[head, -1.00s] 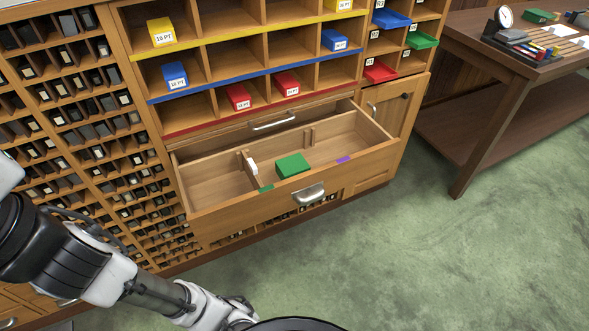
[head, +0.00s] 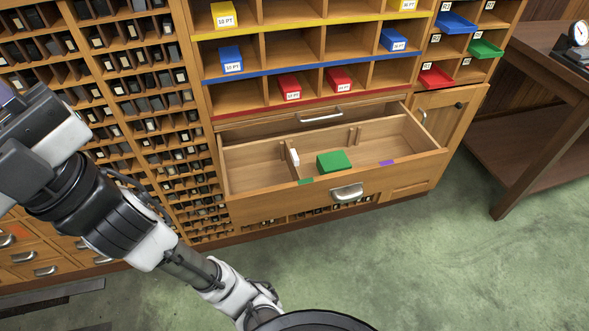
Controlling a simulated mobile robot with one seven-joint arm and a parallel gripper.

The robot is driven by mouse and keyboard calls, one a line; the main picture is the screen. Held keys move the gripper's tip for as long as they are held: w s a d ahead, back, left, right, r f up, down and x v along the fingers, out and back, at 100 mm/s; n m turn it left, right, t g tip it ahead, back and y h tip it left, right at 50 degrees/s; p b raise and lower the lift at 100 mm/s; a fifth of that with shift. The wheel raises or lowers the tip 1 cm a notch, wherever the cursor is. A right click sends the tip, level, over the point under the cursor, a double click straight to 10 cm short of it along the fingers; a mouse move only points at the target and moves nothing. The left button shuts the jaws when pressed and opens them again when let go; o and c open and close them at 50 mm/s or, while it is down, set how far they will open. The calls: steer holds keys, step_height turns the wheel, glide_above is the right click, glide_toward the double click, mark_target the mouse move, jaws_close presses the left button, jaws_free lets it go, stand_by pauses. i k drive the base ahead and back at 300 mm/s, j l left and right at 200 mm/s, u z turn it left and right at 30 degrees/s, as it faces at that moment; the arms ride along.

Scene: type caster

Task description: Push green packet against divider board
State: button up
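The green packet (head: 333,162) lies in the open drawer (head: 290,193), near its front wall. The divider board (head: 287,158) is a thin wooden board standing across the drawer to the left of the packet, with a white piece (head: 295,157) on its right side. A gap shows between the packet and the divider board. My arm crosses the lower left and runs out at the left edge. My gripper is not clearly visible, so its opening cannot be seen.
Pigeonholes with coloured boxes stand above, including a red box (head: 289,88). A type rack (head: 130,90) is at left, a table (head: 560,75) at right. Green floor in front is clear.

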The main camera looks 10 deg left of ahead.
mark_target(334, 162)
steer(key=i+l, duration=0.25)
steer(key=i+l+u, duration=0.3)
steer(key=l, duration=0.25)
steer(key=i+l+u, duration=0.1)
steer(key=i+l, duration=0.1)
steer(key=l, duration=0.1)
